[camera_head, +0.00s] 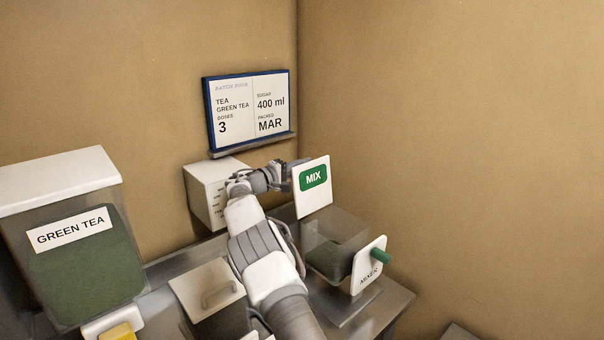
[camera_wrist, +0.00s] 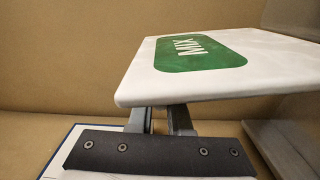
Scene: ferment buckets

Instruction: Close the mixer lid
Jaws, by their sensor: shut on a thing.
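The mixer (camera_head: 335,250) is a clear-walled box with dark contents, on the counter at the right in the head view. Its white front plate (camera_head: 368,268) reads MIXER and carries a green handle (camera_head: 380,256). The mixer lid (camera_head: 312,202), a white panel with a green MIX label, stands raised above the box. It also fills the upper wrist view (camera_wrist: 270,68). My gripper (camera_head: 286,178) is at the lid's left edge, shut on it. In the wrist view both fingers (camera_wrist: 163,119) meet the lid's near edge; their tips are hidden behind it.
A batch board (camera_head: 248,110) hangs on the back wall above a white box (camera_head: 208,195). A green tea bin (camera_head: 85,255) stands at left. A lidded container (camera_head: 207,288) with a handle is left of my arm. A wall bounds the right side.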

